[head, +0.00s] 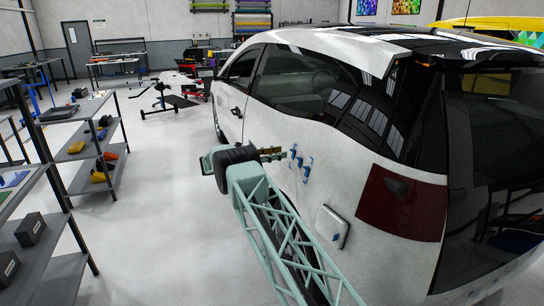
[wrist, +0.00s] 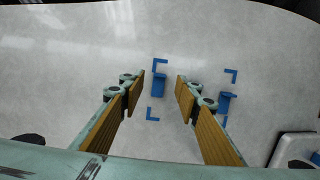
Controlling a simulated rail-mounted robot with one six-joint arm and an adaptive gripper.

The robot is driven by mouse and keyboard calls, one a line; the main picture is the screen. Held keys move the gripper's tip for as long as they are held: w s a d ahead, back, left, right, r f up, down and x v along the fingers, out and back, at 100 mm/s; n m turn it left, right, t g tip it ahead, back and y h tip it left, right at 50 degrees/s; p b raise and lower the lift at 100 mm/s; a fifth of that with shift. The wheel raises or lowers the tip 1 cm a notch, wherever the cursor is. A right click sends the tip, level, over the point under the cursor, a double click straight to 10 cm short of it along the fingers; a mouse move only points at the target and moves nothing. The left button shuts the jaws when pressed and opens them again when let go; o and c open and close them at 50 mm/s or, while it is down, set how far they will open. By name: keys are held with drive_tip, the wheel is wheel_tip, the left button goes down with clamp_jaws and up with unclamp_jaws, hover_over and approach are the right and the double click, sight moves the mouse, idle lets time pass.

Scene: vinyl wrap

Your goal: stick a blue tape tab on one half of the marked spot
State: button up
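The marked spot is on the white car panel, framed by blue corner marks; the upper-left one (wrist: 160,62) and lower-right one (wrist: 218,121) show in the wrist view. One blue tape tab (wrist: 158,84) is in the left half of the spot, seen between my fingers and apart from both. Another blue tab (wrist: 225,103) is in the right half. In the head view the blue marks and tabs (head: 306,166) are small and hard to tell apart.
A square white holder (head: 332,228) sticks out from the car side below the spot, with a blue piece on it (wrist: 316,158). The red tail light (head: 400,203) is to its right. Shelves (head: 95,165) stand at the left, with open floor between.

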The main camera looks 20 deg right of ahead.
drive_tip(key=shift+d+b, duration=0.35)
drive_tip(key=shift+d, duration=2.4)
drive_tip(key=shift+c, duration=0.7)
drive_tip(key=c, duration=0.9)
clamp_jaws()
drive_tip(key=shift+a+r, duration=0.25)
drive_tip(key=shift+a, duration=0.8)
drive_tip(key=shift+a+r, duration=0.2)
drive_tip(key=shift+a, duration=0.75)
drive_tip(key=shift+a+r, duration=0.25)
drive_tip(key=shift+a, duration=0.7)
drive_tip(key=shift+a+r, duration=0.2)
drive_tip(key=shift+a, duration=0.75)
drive_tip(key=shift+a, duration=0.15)
